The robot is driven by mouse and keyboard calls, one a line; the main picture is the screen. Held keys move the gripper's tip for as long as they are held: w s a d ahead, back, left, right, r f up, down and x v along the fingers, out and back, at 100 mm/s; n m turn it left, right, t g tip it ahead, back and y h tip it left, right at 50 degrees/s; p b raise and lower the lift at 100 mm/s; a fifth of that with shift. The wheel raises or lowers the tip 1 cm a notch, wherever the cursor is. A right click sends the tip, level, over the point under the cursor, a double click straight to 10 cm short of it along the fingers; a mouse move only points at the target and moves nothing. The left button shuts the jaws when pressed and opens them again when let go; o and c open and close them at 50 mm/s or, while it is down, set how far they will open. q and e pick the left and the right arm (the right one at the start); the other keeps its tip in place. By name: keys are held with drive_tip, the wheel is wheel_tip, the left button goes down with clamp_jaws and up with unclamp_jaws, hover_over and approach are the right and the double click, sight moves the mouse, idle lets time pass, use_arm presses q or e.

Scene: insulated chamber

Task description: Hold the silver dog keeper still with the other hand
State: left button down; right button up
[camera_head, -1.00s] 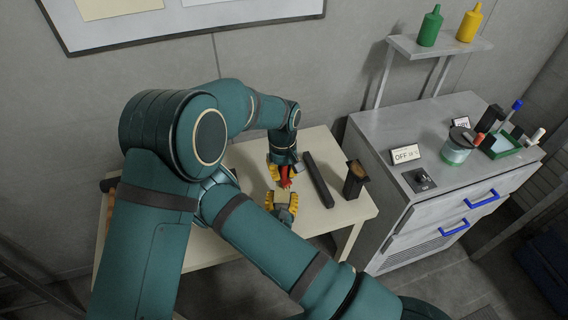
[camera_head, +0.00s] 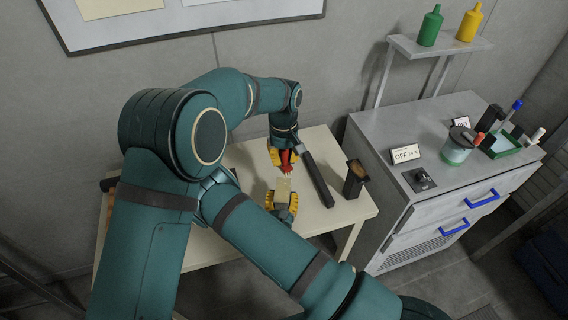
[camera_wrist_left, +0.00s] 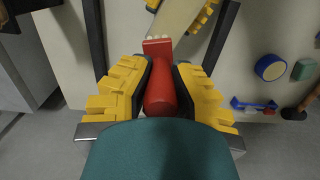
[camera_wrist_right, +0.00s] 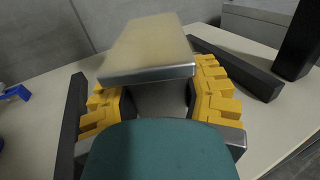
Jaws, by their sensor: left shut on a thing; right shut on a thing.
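My right gripper (camera_head: 284,205) is shut on the silver dog keeper (camera_head: 284,186), a pale flat metal block. In the right wrist view the keeper (camera_wrist_right: 150,50) spans the space between the yellow fingers (camera_wrist_right: 160,105), and its front edge faces me. My left gripper (camera_head: 283,157) is shut on a red tool (camera_head: 286,163). In the left wrist view the red tool (camera_wrist_left: 160,85) points away from me, and its flat, wide end lies close to the keeper (camera_wrist_left: 178,14). I cannot tell whether they touch.
A dark bar (camera_head: 317,178) lies on the pale table (camera_head: 345,210), right of both grippers. A black box with a tan top (camera_head: 355,180) stands near the table's right edge. The grey cabinet (camera_head: 385,135) with an OFF sign (camera_head: 406,153) is beyond it.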

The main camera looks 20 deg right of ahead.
use_arm(q)
drive_tip(key=shift+r, duration=2.2)
use_arm(e)
drive_tip(key=o, duration=1.3)
drive_tip(key=shift+o, duration=0.2)
use_arm(q)
drive_tip(key=shift+f+b, duration=0.45)
drive_tip(key=shift+f, duration=0.05)
use_arm(e)
drive_tip(key=shift+v, duration=4.45)
